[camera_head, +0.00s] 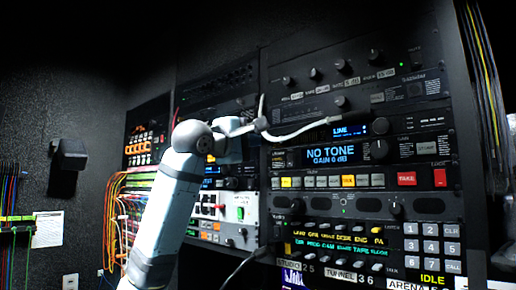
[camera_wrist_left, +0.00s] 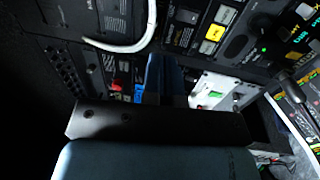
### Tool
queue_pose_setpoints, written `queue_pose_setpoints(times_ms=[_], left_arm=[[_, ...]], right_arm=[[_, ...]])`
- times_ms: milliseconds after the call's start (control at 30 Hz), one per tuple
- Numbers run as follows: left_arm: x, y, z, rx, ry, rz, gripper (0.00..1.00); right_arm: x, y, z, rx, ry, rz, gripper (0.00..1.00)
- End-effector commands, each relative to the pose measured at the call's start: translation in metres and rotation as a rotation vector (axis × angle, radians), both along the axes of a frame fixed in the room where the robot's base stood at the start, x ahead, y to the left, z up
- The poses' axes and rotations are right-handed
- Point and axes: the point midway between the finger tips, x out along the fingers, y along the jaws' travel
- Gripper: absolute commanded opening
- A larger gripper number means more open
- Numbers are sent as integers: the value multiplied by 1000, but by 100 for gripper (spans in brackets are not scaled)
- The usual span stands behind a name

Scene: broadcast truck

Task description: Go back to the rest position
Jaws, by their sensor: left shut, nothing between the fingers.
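My left arm (camera_head: 170,205) rises from the bottom of the head view and bends at a grey joint in front of the equipment rack. My left gripper (camera_head: 232,148) is at its end, before the rack's left-hand units, partly hidden by my own wrist. In the left wrist view the two dark blue fingers (camera_wrist_left: 163,75) are together, with nothing held between them. They point toward the rack's panels; I cannot tell how far from them. My right gripper is not in view.
A white cable (camera_head: 300,128) hangs across the rack front close to my left wrist. It also shows in the left wrist view (camera_wrist_left: 120,47). Control panels (camera_head: 345,155) with knobs and lit buttons fill the right. Coloured cables (camera_head: 120,200) hang behind my arm, on the left.

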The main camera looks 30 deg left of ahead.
Motion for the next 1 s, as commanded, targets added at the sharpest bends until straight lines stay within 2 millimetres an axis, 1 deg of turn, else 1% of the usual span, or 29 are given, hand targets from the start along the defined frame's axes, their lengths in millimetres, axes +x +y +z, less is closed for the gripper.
queue_pose_setpoints(times_ms=[467, 533, 567, 667, 700, 767, 800, 833, 867, 900, 967, 1000], left_arm=[[1, 0, -1, 1, 2, 0, 0], [4, -2, -8, 13, 10, 1, 0], [7, -4, -15, 23, 19, 2, 0], [22, -13, -55, 94, 64, 5, 0], [30, -18, -79, 137, 91, 8, 0], [40, -27, -121, 211, 134, 6, 0], [45, -32, -150, 266, 164, 3, 0], [48, -37, -173, 307, 187, 0, 0], [50, -41, -194, 347, 209, -4, 0], [52, -46, -223, 402, 238, -10, 0], [51, -53, -266, 480, 280, -24, 0], [49, -57, -294, 531, 308, -35, 0]], right_arm=[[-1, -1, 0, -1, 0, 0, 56], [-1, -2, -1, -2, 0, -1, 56], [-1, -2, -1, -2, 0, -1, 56], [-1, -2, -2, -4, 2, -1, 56], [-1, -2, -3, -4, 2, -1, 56], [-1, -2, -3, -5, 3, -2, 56], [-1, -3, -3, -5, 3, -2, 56], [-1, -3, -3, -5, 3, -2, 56], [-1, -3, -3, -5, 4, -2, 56], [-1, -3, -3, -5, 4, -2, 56], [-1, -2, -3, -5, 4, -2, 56], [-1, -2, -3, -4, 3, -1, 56]])
